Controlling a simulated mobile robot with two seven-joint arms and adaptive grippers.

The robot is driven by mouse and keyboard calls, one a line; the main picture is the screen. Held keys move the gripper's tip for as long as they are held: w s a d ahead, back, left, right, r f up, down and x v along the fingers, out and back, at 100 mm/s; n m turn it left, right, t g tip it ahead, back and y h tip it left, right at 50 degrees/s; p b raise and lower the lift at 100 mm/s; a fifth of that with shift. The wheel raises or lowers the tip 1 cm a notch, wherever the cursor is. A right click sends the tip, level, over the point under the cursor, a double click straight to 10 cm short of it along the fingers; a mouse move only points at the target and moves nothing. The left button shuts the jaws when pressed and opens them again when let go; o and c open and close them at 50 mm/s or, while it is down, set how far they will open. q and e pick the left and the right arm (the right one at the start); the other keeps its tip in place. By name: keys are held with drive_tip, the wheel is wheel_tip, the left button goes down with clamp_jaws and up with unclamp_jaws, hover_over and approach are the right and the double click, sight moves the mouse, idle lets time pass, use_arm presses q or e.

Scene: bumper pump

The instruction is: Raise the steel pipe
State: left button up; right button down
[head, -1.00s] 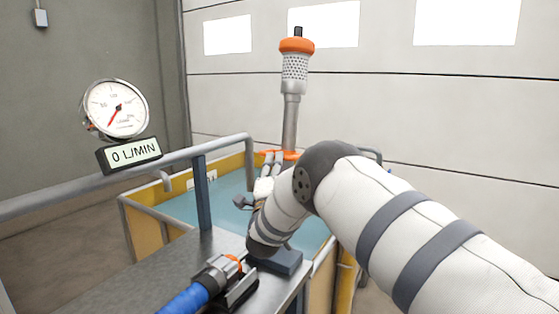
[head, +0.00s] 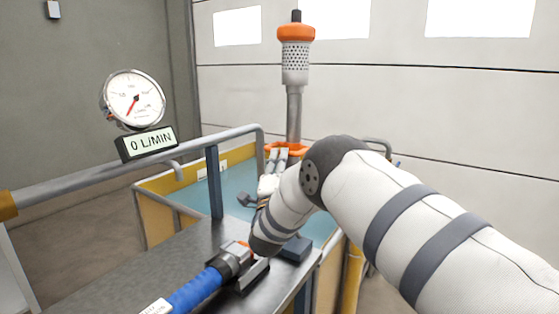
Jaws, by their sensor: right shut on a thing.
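The steel pipe (head: 294,112) stands upright above the far side of the water tank. It carries a perforated steel cylinder (head: 295,62) with an orange collar and a dark tip at its top, and an orange ring (head: 288,148) at its lower end. My right gripper (head: 277,160) is at the pipe's lower end, just under the orange ring, its light fingers shut on the pipe. My right forearm hides part of the grip and whatever is below it. My left gripper does not show.
The tank (head: 237,180) holds blue-green water behind a metal railing (head: 120,169). A round gauge (head: 134,99) sits above a display (head: 147,143) reading 0 L/MIN. A blue hose (head: 195,290) with a dark coupling lies on the steel bench (head: 130,270).

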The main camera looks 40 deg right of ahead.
drive_tip(key=shift+s+d+f, duration=0.1)
drive_tip(key=shift+d+f, duration=0.15)
drive_tip(key=shift+f, duration=0.75)
drive_tip(key=c, duration=1.8)
unclamp_jaws()
drive_tip(key=shift+o, duration=0.8)
drive_tip(key=shift+d+f, duration=0.1)
drive_tip(key=shift+d, duration=0.05)
drive_tip(key=shift+r, duration=0.2)
drive_tip(key=shift+r, duration=0.25)
drive_tip(key=v, duration=1.2)
drive_tip(key=shift+r, duration=0.15)
